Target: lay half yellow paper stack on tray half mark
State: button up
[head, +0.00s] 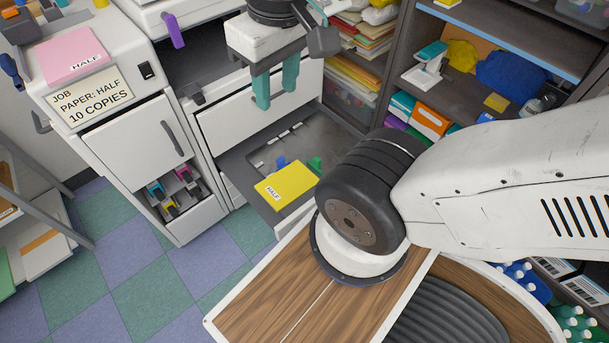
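The yellow paper stack (287,184), labelled HALF, lies near the front left of the pulled-out paper tray (322,139). A blue guide (281,162) and a green guide (315,164) stand at its far side. White marks (284,136) run across the tray floor farther back; I cannot read which is the half mark. My gripper (276,88) hangs above and behind the stack, in front of the copier's upper drawer. Its teal fingers point down, apart, with nothing between them. My arm hides part of the tray's right side.
A pink stack (73,53) labelled HALF lies on the copier top beside a job card (88,96) reading "PAPER: HALF, 10 COPIES". Shelves with boxes and paper (430,122) stand close on the right. Checkered floor (140,256) is clear at the lower left.

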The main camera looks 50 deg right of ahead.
aim_at(280, 188)
jog(key=z, duration=0.6)
jog(key=k, duration=1.2)
jog(key=u, duration=1)
jog(key=i, duration=1.3)
jog(key=z, duration=0.7)
